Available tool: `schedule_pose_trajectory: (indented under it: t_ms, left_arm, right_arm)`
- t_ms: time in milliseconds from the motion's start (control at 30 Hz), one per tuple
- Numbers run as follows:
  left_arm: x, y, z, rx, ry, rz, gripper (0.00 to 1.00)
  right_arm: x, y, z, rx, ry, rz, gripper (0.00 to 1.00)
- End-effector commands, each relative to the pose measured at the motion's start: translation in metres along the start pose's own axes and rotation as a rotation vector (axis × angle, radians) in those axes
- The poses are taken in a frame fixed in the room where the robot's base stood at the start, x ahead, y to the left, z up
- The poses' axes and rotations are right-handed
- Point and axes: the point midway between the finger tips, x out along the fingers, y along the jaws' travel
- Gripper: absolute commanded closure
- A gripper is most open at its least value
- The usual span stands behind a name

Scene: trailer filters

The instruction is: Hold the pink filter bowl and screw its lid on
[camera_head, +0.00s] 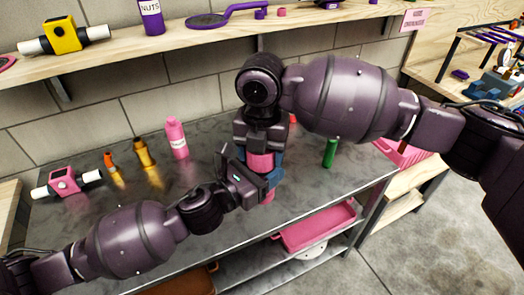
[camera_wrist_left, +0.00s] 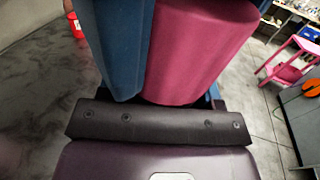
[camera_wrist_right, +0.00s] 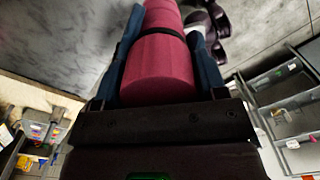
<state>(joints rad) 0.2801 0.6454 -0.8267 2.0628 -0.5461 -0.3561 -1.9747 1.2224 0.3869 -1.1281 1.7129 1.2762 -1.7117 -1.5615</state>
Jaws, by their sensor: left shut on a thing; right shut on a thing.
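The pink filter bowl (camera_head: 268,197) is upright above the grey counter, mostly hidden by my grippers. My left gripper (camera_head: 264,182) is shut on it from the left. In the left wrist view the bowl (camera_wrist_left: 198,50) fills the space beside a blue finger. My right gripper (camera_head: 262,146) comes down from above and is shut on a pink round piece (camera_head: 260,161), seemingly the lid. In the right wrist view this piece (camera_wrist_right: 158,68) sits between both blue fingers, in line with more pink beyond a thin dark band. I cannot tell whether the threads are engaged.
On the counter stand a pink filter head (camera_head: 63,184) with white pipe ends, an orange bottle (camera_head: 110,161), a gold bottle (camera_head: 144,153), a pink bottle (camera_head: 177,138) and a green cylinder (camera_head: 330,153). A pink tray (camera_head: 315,228) lies below. A wooden shelf (camera_head: 130,52) runs above.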

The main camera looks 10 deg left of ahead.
Motion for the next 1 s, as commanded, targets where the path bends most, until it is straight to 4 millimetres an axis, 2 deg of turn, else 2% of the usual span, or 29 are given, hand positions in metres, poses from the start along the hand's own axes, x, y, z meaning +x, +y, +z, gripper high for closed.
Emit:
schedule_pose_trajectory:
  t_ms: [300, 500, 667, 933, 967, 1000]
  left_arm:
    - [0.0004, -0.0006, 0.001, 0.0, -0.002, -0.002, 1.0]
    - [0.0004, -0.0008, 0.0009, 0.0, -0.002, -0.002, 1.0]
    - [0.0004, -0.0009, 0.0009, -0.001, -0.002, -0.002, 1.0]
    - [0.0004, -0.0012, 0.0009, -0.001, -0.002, -0.003, 1.0]
    - [0.0004, -0.0013, 0.0009, -0.001, -0.002, -0.003, 1.0]
    - [0.0003, -0.0012, 0.0008, -0.001, -0.002, -0.003, 1.0]
  right_arm:
    - [0.0002, 0.0012, -0.0008, 0.459, 0.002, 0.003, 0.63]
    - [0.0003, 0.0015, -0.0009, 0.679, 0.003, 0.003, 0.63]
    - [0.0001, 0.0015, -0.0007, 0.742, 0.002, 0.003, 0.63]
    - [-0.0001, 0.0015, -0.0007, 0.743, 0.001, 0.004, 0.63]
    - [0.0, 0.0015, -0.0007, 0.743, 0.001, 0.003, 0.3]
    - [-0.0001, 0.0015, -0.0007, 0.743, 0.001, 0.003, 0.24]
